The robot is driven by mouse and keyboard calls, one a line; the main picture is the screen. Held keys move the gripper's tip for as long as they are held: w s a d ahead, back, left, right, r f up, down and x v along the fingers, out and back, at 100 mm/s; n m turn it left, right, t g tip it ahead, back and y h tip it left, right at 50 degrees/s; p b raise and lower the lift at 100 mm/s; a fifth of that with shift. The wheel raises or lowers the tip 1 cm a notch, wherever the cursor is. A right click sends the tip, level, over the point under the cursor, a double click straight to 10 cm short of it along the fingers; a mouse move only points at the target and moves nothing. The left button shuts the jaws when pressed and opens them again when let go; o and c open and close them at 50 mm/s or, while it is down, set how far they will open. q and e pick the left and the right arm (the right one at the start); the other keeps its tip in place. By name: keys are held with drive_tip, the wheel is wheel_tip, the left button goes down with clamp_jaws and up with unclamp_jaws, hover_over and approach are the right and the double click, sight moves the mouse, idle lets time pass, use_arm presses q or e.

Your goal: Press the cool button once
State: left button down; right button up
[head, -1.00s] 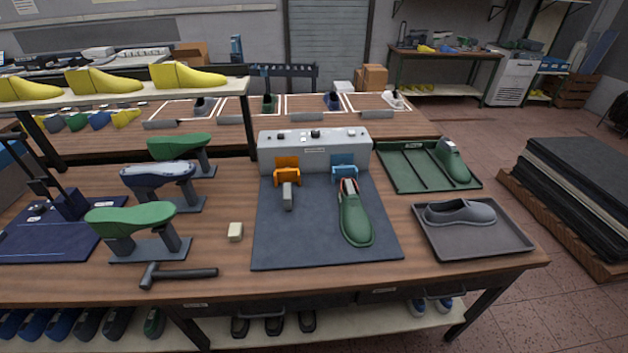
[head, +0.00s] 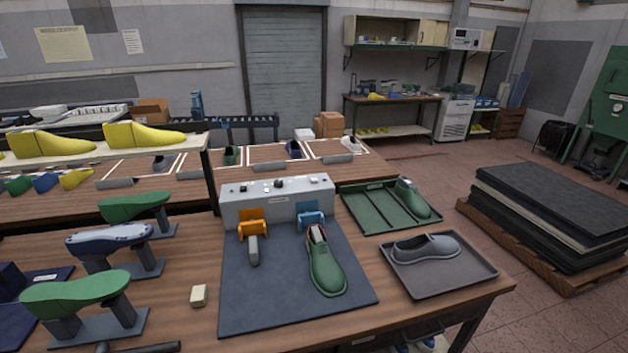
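A grey control box (head: 277,203) stands at the back of a dark mat on the workbench. Small knobs or buttons sit on its top, with a dark one (head: 279,183) near the middle. Their labels are too small to read, so I cannot tell which is the cool button. An orange clamp (head: 252,223) and a blue clamp (head: 309,218) are at its front. A green shoe (head: 326,264) lies on the mat below the blue clamp, and a grey post (head: 254,250) stands below the orange one. Neither of my grippers is in view.
The dark mat (head: 240,305) has bare room at its front. A green tray (head: 366,215) and a grey tray with a grey shoe (head: 427,248) are at the right. Green and blue lasts on stands (head: 75,290) are at the left, near a cream block (head: 199,295).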

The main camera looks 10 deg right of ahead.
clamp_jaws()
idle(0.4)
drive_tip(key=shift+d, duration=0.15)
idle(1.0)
